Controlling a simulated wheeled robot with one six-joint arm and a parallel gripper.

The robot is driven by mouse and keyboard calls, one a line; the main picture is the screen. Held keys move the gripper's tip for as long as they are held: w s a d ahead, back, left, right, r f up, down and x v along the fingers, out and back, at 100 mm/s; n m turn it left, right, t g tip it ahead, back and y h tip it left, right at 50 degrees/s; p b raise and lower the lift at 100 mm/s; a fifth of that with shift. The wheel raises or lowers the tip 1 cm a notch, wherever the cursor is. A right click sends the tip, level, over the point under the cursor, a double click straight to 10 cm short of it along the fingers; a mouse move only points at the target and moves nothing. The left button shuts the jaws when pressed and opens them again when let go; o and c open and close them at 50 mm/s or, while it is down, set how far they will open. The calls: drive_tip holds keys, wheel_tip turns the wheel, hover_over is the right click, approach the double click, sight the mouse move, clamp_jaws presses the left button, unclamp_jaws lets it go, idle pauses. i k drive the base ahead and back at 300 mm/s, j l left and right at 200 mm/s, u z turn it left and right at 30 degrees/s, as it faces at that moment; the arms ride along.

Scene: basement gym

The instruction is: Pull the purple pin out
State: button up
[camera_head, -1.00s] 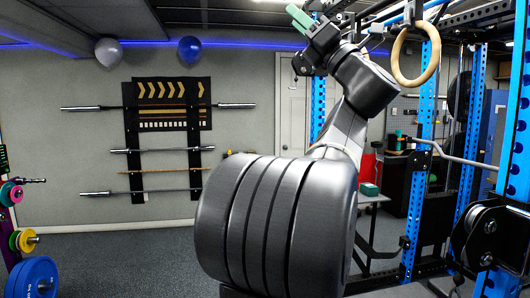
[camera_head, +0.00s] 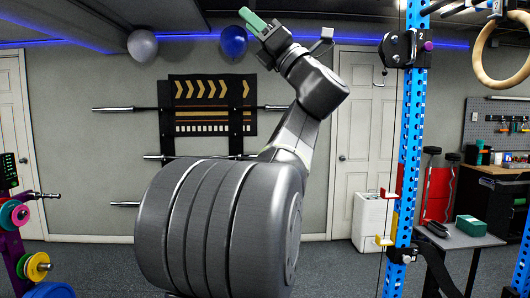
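The purple pin (camera_head: 428,46) shows as a small purple knob on the right side of a black bracket (camera_head: 404,49), which is mounted high on a blue perforated rack upright (camera_head: 411,140). My gripper (camera_head: 252,20), with green fingers, is raised at the top, left of the pin and well apart from it in the picture. It points up and to the left, away from the upright. The fingers are seen edge-on, so the gap between them cannot be made out. Nothing shows held in them.
A gymnastic ring (camera_head: 497,55) hangs at the upper right. Red and yellow hooks (camera_head: 385,240) sit lower on the upright. A white cabinet (camera_head: 372,218) and a small table with a green box (camera_head: 470,225) stand near it. A weight rack (camera_head: 25,240) is at left.

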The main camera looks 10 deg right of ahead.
sight(427, 46)
drive_tip(key=i+z, duration=0.3)
drive_tip(key=i, duration=0.25)
drive_tip(key=i+j+z, duration=0.1)
drive_tip(key=i+z, duration=0.2)
drive_tip(key=i, duration=0.2)
drive_tip(key=i+j+z, duration=0.3)
drive_tip(key=i, duration=0.2)
drive_tip(key=i+l+z, duration=0.15)
drive_tip(key=i+z, duration=0.25)
drive_tip(key=i+l+z, duration=0.1)
drive_tip(key=i+z, duration=0.5)
drive_tip(key=z, duration=0.15)
drive_tip(key=i+j+z, duration=0.2)
drive_tip(key=i+z, duration=0.2)
